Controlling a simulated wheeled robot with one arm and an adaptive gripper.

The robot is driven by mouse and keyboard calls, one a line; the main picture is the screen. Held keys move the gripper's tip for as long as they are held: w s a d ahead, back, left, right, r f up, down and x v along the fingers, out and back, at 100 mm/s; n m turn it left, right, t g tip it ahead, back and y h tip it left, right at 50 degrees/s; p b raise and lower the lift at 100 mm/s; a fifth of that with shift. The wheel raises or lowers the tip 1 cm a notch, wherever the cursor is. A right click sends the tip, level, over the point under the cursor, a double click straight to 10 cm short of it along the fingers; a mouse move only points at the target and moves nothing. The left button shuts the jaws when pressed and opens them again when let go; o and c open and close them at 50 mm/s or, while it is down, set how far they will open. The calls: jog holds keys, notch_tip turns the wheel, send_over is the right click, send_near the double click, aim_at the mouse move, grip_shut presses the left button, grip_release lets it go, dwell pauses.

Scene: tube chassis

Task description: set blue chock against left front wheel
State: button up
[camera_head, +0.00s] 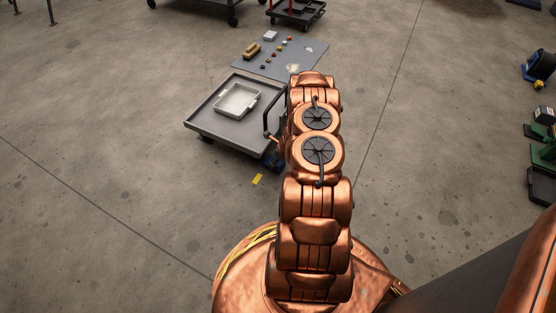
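A low grey platform cart (205,118) stands left of my arm, with a dark push handle (268,117) at its right end. A small yellow strip (258,179) lies on the floor in front of that corner. My gripper is hidden behind my copper arm, so its fingers and any held thing do not show.
A pale open tray (222,110) sits on the cart. A grey mat (312,57) behind it holds a tan block (252,51), a pale box (270,36) and several small coloured pieces. Dark carts stand at the back. Equipment lines the right edge. The floor left and front is clear.

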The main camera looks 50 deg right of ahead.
jog(key=shift+w+a, duration=0.1)
jog(key=shift+w, duration=0.1)
jog(key=o, duration=1.5)
jog(key=shift+c, duration=0.2)
jog(key=v, duration=1.2)
